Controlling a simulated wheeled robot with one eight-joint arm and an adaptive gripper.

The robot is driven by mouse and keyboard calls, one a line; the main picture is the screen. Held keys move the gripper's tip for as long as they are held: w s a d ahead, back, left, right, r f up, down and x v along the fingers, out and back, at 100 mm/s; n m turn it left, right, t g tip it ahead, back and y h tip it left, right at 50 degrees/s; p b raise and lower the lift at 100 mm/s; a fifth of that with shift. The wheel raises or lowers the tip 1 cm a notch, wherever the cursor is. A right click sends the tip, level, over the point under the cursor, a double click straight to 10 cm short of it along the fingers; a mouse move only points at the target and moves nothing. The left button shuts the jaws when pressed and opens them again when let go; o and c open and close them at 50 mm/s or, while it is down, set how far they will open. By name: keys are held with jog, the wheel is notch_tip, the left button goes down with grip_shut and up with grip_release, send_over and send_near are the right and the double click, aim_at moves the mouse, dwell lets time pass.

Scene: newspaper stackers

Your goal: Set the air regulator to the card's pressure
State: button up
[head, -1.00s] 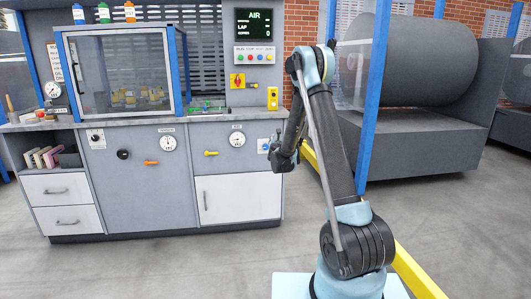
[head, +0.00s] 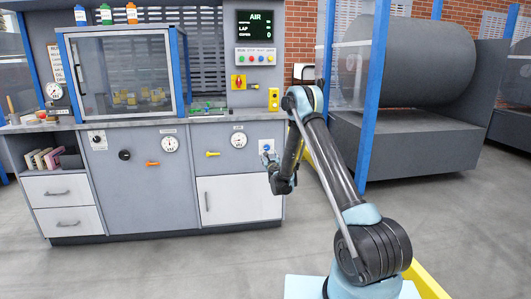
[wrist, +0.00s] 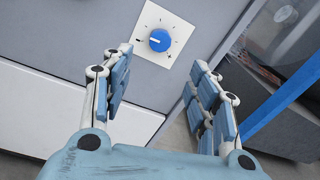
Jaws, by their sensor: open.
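A blue knob (wrist: 159,40) sits on a white square plate with dark marks around it, on the grey cabinet front. Its white pointer mark points left in the wrist view. In the head view the plate (head: 266,145) is at the cabinet's right end. My gripper (wrist: 160,68) is open and empty, its fingers spread either side below the knob, apart from it. In the head view my gripper (head: 268,160) is just below the plate. A round gauge (head: 238,140) is left of the plate. A dark screen (head: 260,24) reads AIR; its smaller text is unclear. I cannot make out a pressure value.
A yellow lever (head: 212,154), an orange lever (head: 152,163), a black knob (head: 124,155) and another gauge (head: 170,144) are on the cabinet. A blue post (head: 374,100) and large grey roll (head: 410,60) stand right. The floor in front is clear.

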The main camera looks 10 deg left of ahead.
aim_at(267, 148)
jog(key=x, duration=1.3)
jog(key=shift+w+a, duration=0.1)
jog(key=shift+w, duration=0.15)
